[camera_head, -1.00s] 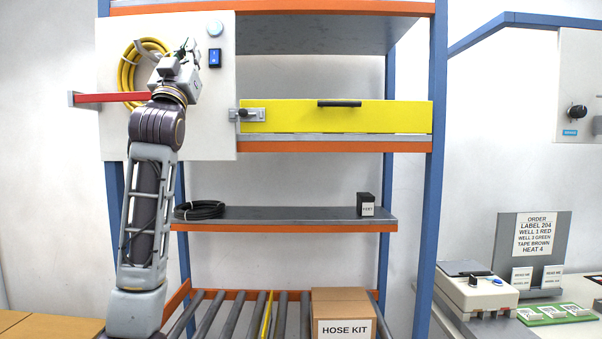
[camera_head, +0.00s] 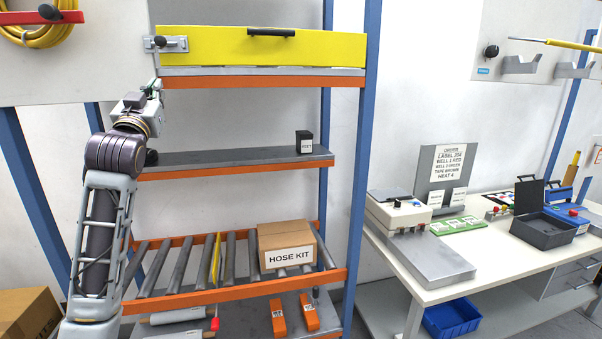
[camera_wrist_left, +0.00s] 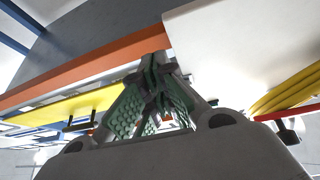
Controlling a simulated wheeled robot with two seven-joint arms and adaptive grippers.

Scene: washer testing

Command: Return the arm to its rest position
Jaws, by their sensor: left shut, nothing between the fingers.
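My left arm rises from the bottom left of the head view. Its gripper (camera_head: 153,86) is in front of the rack, just below the left end of the yellow drawer front. In the left wrist view the green-padded fingers (camera_wrist_left: 155,95) are closed together with nothing between them. The gripper looks apart from the rack, though the gap to the orange beam is hard to judge. My right gripper is not in view.
The rack has an orange beam (camera_head: 260,82), a grey shelf (camera_head: 230,157) with a small black box (camera_head: 304,142), and rollers bearing a HOSE KIT carton (camera_head: 287,240). A yellow hose (camera_head: 35,25) hangs upper left. A white workbench (camera_head: 480,265) stands right.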

